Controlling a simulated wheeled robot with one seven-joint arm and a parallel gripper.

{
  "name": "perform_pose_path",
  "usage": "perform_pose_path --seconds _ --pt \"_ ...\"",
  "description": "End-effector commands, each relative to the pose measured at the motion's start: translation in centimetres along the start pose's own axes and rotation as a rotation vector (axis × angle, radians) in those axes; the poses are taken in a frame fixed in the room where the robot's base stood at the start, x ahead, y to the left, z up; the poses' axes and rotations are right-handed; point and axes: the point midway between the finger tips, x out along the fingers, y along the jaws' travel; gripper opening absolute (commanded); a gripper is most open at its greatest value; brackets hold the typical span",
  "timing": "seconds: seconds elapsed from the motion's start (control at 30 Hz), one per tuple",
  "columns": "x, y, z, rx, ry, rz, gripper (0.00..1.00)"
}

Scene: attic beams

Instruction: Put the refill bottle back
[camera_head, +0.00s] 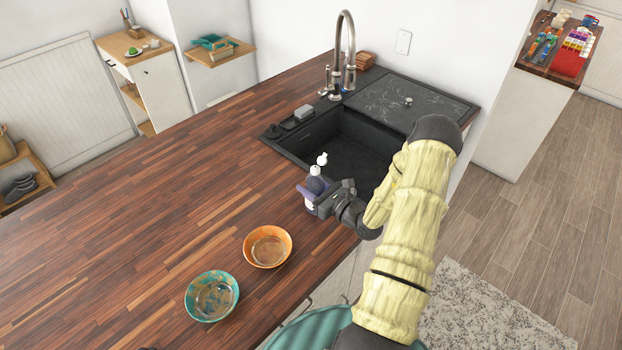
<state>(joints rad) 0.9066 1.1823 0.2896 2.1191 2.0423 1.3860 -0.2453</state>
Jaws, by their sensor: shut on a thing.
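The refill bottle (321,159) shows a white pump-like top, with some pale body below. My gripper (317,188) is shut on the bottle and hides most of its middle. The bottle looks about upright over the wooden counter (150,185), just in front of the sink's near left side. I cannot tell whether its base touches the counter.
The black sink (347,150) has a tall metal tap (345,50) behind it. A grey block (303,112) sits on its left rim. An orange bowl (267,246) and a teal bowl (212,296) stand near the counter's front edge. The counter's left is clear.

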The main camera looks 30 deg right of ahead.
Motion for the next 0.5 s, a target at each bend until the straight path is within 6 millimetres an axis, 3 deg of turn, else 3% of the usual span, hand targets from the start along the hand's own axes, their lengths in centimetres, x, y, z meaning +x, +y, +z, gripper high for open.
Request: perform_pose_path --seconds 0.5 --pt "0.01 -0.02 -1.12 -0.002 -0.002 -0.001 0.07"
